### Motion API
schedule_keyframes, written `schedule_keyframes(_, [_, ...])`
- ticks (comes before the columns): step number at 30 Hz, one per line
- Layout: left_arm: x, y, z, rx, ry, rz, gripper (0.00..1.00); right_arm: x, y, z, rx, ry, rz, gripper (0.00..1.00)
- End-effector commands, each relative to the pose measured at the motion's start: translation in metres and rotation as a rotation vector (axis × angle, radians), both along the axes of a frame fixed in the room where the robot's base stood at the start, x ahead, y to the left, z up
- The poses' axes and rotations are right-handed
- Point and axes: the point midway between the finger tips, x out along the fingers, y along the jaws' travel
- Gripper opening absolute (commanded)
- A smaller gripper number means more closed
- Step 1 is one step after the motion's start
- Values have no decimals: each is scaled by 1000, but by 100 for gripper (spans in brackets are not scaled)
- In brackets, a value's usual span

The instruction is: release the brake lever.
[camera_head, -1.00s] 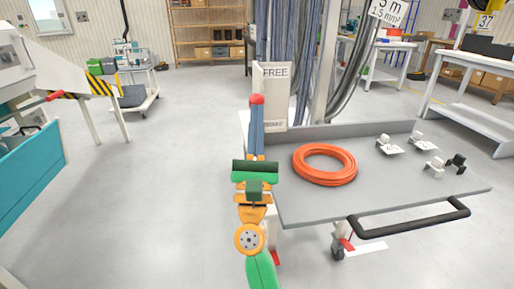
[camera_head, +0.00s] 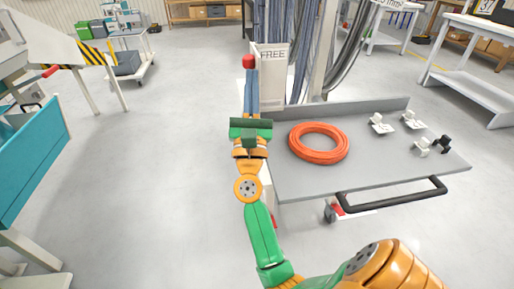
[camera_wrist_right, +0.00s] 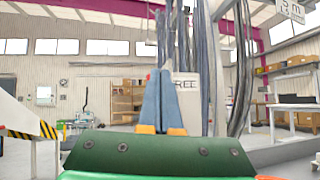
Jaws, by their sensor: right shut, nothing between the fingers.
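A red knob (camera_head: 249,62), which looks like the end of the brake lever, shows beside a pale placard (camera_head: 272,75) reading FREE near its top. The rest of the lever is hidden behind my gripper. My right gripper (camera_head: 251,80) points away from me with its blue fingers together and empty, right below the knob in the picture. I cannot tell whether they touch it. My left gripper is out of view.
A grey cart top (camera_head: 375,165) with a black handle (camera_head: 395,200) stands to the right, carrying an orange cable coil (camera_head: 318,143) and several small clamps. Hanging grey cables (camera_head: 305,45) are behind the placard. A teal-sided machine (camera_head: 30,165) is at left; the floor between is clear.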

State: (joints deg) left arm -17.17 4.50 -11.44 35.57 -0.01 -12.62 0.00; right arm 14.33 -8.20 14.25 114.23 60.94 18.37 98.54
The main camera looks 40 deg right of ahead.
Motion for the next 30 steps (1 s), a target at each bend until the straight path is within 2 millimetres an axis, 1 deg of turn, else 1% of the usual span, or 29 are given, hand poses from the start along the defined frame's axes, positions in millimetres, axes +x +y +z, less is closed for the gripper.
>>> schedule_keyframes(5, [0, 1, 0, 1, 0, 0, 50, 0, 0, 0, 0, 0, 0, 0])
schedule_keyframes(7, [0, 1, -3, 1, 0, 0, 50, -2, 2, -4, -1, 0, 1, 0])
schedule_keyframes(13, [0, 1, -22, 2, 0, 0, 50, -21, 20, -29, 1, 2, 2, 0])
schedule_keyframes(18, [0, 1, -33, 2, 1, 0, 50, -36, 34, -43, 0, 1, 1, 0])
schedule_keyframes(22, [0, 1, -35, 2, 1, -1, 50, -41, 38, -45, 1, -1, 0, 0])
schedule_keyframes(30, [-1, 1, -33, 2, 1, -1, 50, -41, 38, -44, 0, 0, 0, 0])
